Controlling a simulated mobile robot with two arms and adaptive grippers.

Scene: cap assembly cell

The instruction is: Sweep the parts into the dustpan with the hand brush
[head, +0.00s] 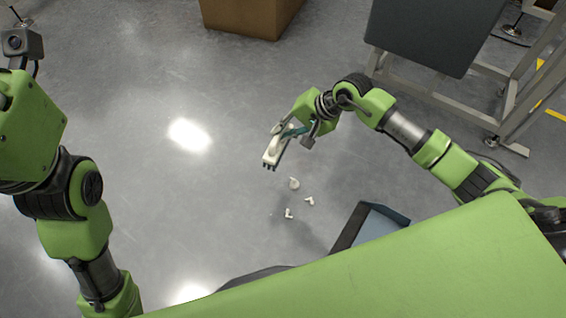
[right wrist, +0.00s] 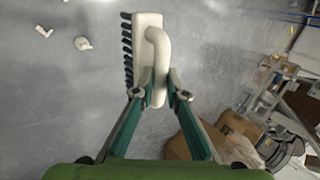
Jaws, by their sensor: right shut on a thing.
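My right gripper (head: 293,131) is shut on the handle of a white hand brush (head: 272,152) with dark bristles. The right wrist view also shows the brush (right wrist: 139,62), its handle (right wrist: 160,65) between the fingertips of my right gripper (right wrist: 159,92). The brush is beyond the parts in the head view, apart from them. A few small white parts lie on the floor: a larger one (head: 294,183) and two smaller ones (head: 309,201) (head: 289,214). The blue-grey dustpan (head: 388,215) is partly hidden behind my green body. My left arm is at the left; its gripper is out of sight.
A brown box (head: 243,15) stands on the floor at the top. A metal frame with a dark panel (head: 432,32) stands at the upper right. The grey floor left of the parts is clear.

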